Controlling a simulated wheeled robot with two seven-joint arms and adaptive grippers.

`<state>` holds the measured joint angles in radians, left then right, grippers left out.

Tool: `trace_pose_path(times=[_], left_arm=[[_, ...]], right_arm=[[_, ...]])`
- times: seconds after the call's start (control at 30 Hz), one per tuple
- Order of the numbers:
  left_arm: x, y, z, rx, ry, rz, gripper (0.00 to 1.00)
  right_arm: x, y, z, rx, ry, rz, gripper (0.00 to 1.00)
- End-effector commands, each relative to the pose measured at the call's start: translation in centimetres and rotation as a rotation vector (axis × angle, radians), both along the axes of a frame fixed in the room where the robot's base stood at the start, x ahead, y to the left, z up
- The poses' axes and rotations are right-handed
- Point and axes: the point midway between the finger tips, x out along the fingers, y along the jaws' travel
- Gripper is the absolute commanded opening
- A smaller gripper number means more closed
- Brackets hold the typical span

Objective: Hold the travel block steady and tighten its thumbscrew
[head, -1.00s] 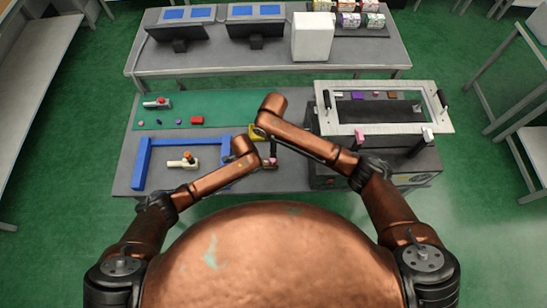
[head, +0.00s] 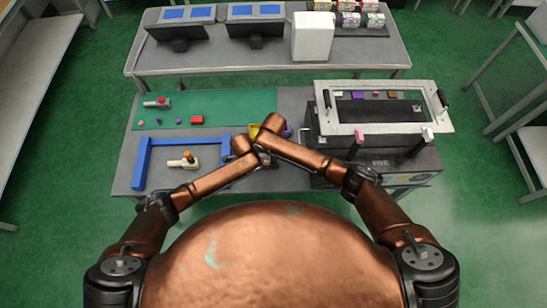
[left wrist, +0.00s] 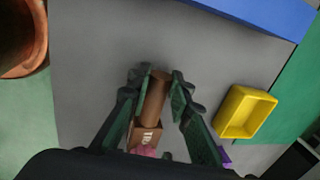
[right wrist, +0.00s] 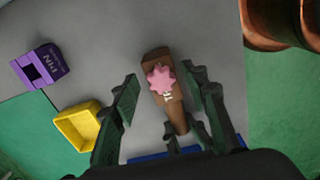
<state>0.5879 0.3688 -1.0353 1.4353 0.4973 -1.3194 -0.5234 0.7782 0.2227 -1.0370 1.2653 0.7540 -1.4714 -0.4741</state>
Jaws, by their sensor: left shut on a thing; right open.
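The travel block (right wrist: 152,58) is brown, with a rounded bar (left wrist: 154,98) and a partly readable white label. My left gripper (left wrist: 160,88) is shut on the bar. The thumbscrew, a pink star-shaped knob (right wrist: 161,80), sits on the block; its edge shows low in the left wrist view (left wrist: 145,151). My right gripper (right wrist: 160,88) is open, with one finger on each side of the knob and a gap on both sides. In the head view my arms meet over the block and mostly hide it and both grippers.
A yellow bin (right wrist: 77,127) and a purple labelled block (right wrist: 42,66) stand close by. A blue frame (head: 143,164) and a cream fixture with an orange knob (head: 187,160) are to the left. A dark box with a metal frame (head: 376,129) stands right.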

Motion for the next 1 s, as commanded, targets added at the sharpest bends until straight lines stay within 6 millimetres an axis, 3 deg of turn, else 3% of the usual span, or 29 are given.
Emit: trace_pose_path(times=[0.6,1.0], left_arm=[[0.01,-0.02,0.01,0.000,0.000,0.000,0.00],[-0.01,-0.01,0.01,0.000,0.000,0.000,0.00]], right_arm=[[0.00,0.02,0.05,0.000,0.000,0.000,0.01],[-0.07,0.08,0.04,0.001,0.001,-0.067,0.00]])
